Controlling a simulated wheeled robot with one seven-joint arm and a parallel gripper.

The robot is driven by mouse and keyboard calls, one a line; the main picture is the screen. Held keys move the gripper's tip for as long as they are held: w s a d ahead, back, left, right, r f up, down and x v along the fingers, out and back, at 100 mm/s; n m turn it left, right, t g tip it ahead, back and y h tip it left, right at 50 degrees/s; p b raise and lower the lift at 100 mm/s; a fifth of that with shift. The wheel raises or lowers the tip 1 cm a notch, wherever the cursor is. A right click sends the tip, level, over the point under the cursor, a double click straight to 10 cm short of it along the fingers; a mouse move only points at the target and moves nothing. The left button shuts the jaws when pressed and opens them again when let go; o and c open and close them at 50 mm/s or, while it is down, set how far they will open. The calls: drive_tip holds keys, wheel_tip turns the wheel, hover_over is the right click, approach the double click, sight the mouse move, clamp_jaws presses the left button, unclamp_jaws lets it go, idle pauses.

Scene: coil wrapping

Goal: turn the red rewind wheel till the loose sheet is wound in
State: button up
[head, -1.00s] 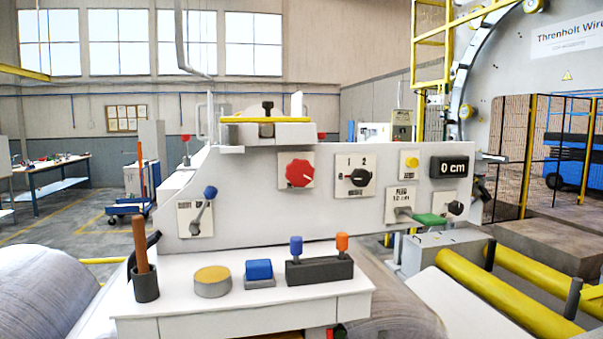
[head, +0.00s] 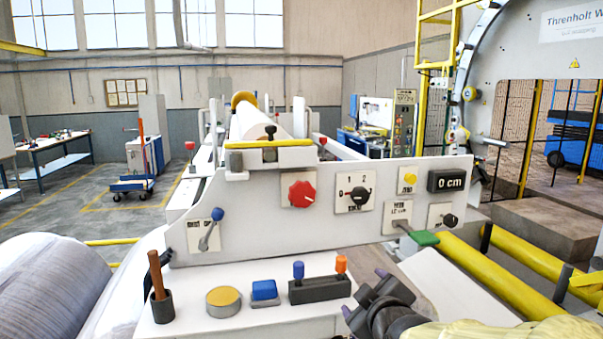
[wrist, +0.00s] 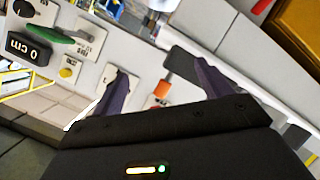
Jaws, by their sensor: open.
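The red rewind wheel (head: 298,193) is a lobed knob on a square plate, left of the middle of the white control panel (head: 250,225). My gripper (head: 366,293) is open and empty at the lower middle of the head view, below and right of the wheel and apart from it. In the wrist view its two dark purple fingers (wrist: 163,82) stand apart, with nothing between them held; I cannot make out the wheel there. A display (head: 447,181) reads 0 cm. A pale flat strip (head: 440,280) lies right of my gripper; I cannot tell whether it is the loose sheet.
A black selector knob (head: 357,194), a blue-tipped lever (head: 210,230) and a green-handled lever (head: 424,238) sit on the panel. The front shelf (head: 200,320) holds a cup with a stick, a yellow-topped puck (head: 223,300), a blue block and a two-peg block (head: 318,290). Yellow rollers (head: 480,268) lie right.

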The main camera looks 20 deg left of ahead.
sight(303, 195)
drive_tip(key=a+r+n+t+y+p, duration=0.1)
drive_tip(key=a+r+n, duration=0.1)
drive_tip(key=a+r, duration=0.2)
drive_tip(key=s+a+r+n+t+y+p, duration=0.1)
drive_tip(key=a+r, duration=0.3)
drive_tip(key=r, duration=0.5)
drive_tip(key=shift+s+a+r+n+t+y, duration=0.2)
drive_tip(key=shift+a+r+n+t+y, duration=0.1)
drive_tip(key=shift+n+y, duration=0.55)
drive_tip(key=shift+d, duration=0.1)
drive_tip(key=shift+w, duration=0.15)
drive_tip(key=p+x, duration=0.9)
drive_tip(key=x, duration=0.7)
drive_tip(key=shift+r, duration=0.15)
drive_tip(key=shift+w+a+p, duration=0.4)
drive_tip(key=shift+w+p, duration=0.05)
